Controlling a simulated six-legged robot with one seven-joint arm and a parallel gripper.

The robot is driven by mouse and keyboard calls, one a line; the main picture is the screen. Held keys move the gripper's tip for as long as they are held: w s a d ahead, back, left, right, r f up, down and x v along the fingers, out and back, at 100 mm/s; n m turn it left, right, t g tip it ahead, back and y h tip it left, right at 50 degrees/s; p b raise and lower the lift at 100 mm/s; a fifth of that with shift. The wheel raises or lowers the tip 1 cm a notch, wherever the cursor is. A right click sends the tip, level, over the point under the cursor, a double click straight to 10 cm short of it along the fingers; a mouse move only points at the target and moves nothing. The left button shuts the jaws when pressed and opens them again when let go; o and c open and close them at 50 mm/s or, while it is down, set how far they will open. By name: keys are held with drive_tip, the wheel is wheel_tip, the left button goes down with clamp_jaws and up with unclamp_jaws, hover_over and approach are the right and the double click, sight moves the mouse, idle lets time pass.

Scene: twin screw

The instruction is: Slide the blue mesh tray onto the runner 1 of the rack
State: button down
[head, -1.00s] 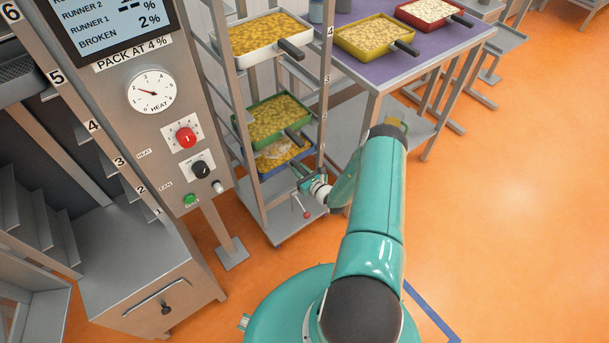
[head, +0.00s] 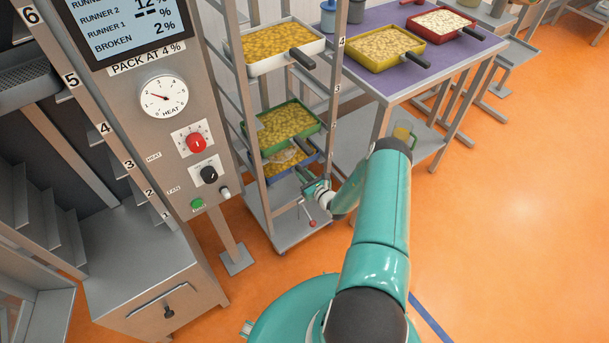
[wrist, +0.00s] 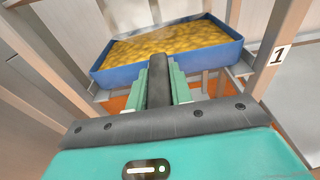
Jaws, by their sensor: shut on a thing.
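The blue mesh tray (head: 285,168), full of yellow pieces, is low in the metal rack (head: 333,105), below the green tray. In the wrist view the blue tray (wrist: 215,53) lies between the rack posts, beside the label 1, and looks slightly tilted in the picture. My gripper (head: 306,178) is shut on the tray's dark handle (wrist: 158,82), with a teal finger on each side of it. My gripper also shows in the wrist view (wrist: 160,90). The tray's far end and its contact with the runner are hard to make out.
A green tray (head: 300,128) sits just above, and a white tray (head: 318,45) higher up. The purple-topped table (head: 430,60) with yellow and red trays stands right of the rack. The grey heater cabinet (head: 150,270) stands left. Open orange floor lies to the right.

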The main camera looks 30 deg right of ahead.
drive_tip(key=shift+f, duration=0.2)
drive_tip(key=c, duration=1.3)
unclamp_jaws()
drive_tip(key=shift+o, duration=0.7)
drive_tip(key=shift+f, duration=0.1)
drive_tip(key=shift+f, duration=0.1)
drive_tip(key=shift+s, duration=0.1)
drive_tip(key=s+r, duration=0.1)
drive_tip(key=s, duration=1.2)
drive_tip(key=shift+s+d+r, duration=0.2)
drive_tip(key=shift+s+r, duration=0.05)
drive_tip(key=shift+r, duration=0.15)
drive_tip(key=shift+s, duration=0.1)
